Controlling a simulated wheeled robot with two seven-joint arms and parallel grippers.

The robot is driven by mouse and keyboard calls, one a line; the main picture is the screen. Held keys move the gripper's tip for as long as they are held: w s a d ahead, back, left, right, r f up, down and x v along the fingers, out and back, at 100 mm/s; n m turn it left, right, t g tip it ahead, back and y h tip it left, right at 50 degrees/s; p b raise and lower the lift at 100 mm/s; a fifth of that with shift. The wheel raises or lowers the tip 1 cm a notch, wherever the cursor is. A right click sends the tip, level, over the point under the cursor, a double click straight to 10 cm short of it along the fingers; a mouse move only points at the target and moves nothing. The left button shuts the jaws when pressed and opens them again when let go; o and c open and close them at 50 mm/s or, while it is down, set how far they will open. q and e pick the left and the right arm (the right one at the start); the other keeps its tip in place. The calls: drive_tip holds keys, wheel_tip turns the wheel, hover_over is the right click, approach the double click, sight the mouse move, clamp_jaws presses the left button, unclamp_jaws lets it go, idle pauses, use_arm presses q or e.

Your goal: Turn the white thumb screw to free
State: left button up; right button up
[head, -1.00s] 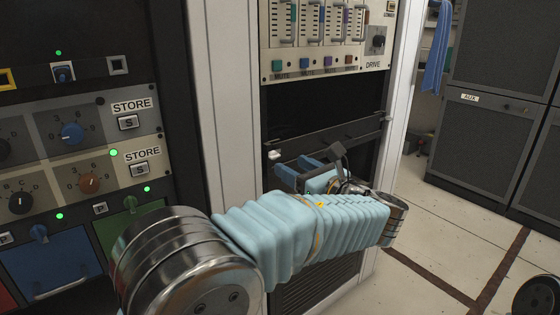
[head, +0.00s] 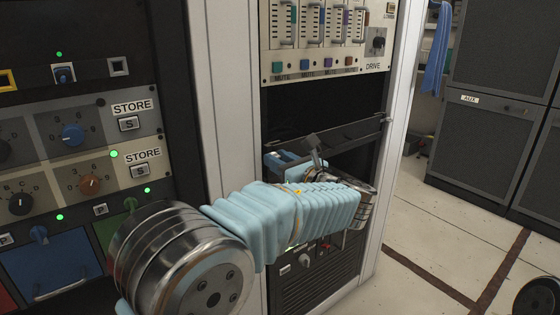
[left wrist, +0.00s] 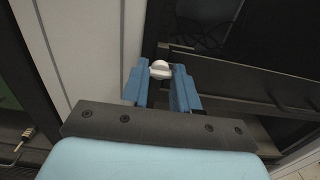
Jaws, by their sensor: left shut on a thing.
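The white thumb screw (left wrist: 160,67) shows in the left wrist view as a rounded white knob between the tips of my blue fingers. My left gripper (left wrist: 160,77) is shut on it, one finger at each side. In the head view my left gripper (head: 277,161) is at the left end of the dark panel (head: 345,133) in the middle rack, and the screw is hidden there behind the fingers. A small light fitting (head: 387,120) shows at the panel's right end. My right gripper is in neither view.
A fader unit with a DRIVE knob (head: 378,41) sits above a dark open bay (head: 300,110). A vented unit with small knobs (head: 306,259) is below my wrist. Left are STORE modules (head: 128,123).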

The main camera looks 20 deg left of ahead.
use_arm(q)
clamp_jaws()
drive_tip(key=shift+n, duration=0.4)
drive_tip(key=shift+f+n+b, duration=0.1)
drive_tip(key=shift+n+b, duration=6.2)
drive_tip(key=shift+n, duration=2.3)
drive_tip(key=o, duration=0.9)
unclamp_jaws()
